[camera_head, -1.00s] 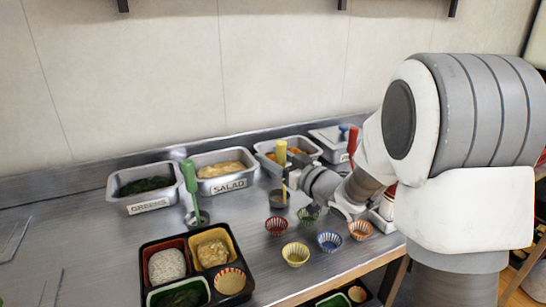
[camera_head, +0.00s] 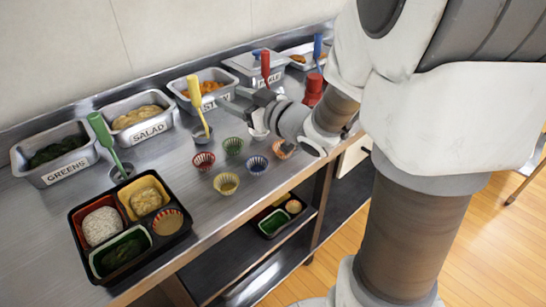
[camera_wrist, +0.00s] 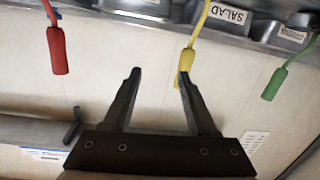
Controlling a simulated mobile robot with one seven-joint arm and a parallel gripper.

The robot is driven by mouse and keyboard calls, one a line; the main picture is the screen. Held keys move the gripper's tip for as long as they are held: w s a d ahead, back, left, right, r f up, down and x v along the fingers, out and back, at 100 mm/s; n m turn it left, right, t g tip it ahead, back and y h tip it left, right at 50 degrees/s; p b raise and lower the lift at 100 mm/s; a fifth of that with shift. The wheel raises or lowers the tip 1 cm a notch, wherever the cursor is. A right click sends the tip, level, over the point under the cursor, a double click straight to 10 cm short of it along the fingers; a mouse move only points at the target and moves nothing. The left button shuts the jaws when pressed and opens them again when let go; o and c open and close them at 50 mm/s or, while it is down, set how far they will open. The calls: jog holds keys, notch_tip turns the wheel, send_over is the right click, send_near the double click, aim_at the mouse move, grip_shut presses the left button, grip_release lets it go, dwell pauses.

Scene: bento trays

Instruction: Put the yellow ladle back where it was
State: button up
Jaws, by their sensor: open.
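The yellow ladle (camera_head: 195,93) stands handle-up, leaning, in a small metal holder (camera_head: 203,133) on the counter in front of the trays. My gripper (camera_head: 233,99) is open and empty, to the right of the ladle handle, with a visible gap in the head view. In the wrist view the yellow ladle (camera_wrist: 187,62) appears, its handle end by the right fingertip of my gripper (camera_wrist: 160,74). Nothing is between the fingers. The ladle's bowl is hidden in its holder.
A green ladle (camera_head: 103,131) stands left; red (camera_head: 265,65) and blue (camera_head: 317,47) ladles stand right. Behind are greens (camera_head: 62,175) and salad (camera_head: 150,132) trays. Several small cups, including a yellow cup (camera_head: 226,183), and a bento box (camera_head: 75,215) occupy the front.

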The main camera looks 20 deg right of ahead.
jog(key=s+d+r+m+g+h, duration=0.3)
jog(key=s+d+m+h, duration=0.2)
jog(key=s+d+h, duration=0.3)
jog(key=s+a+f+g, duration=0.1)
jog(key=s+a+g, duration=0.1)
jog(key=s, duration=0.7)
jog(key=s+a+f+m+g, duration=0.1)
jog(key=s+a+f+g, duration=0.1)
jog(key=s, duration=0.6)
jog(key=shift+s+a+f+g, duration=0.2)
jog(key=shift+s+a+g, duration=0.15)
jog(key=shift+a+g, duration=0.7)
jog(key=shift+d, duration=0.2)
notch_tip(320, 180, up, 21)
jog(key=p, duration=2.1)
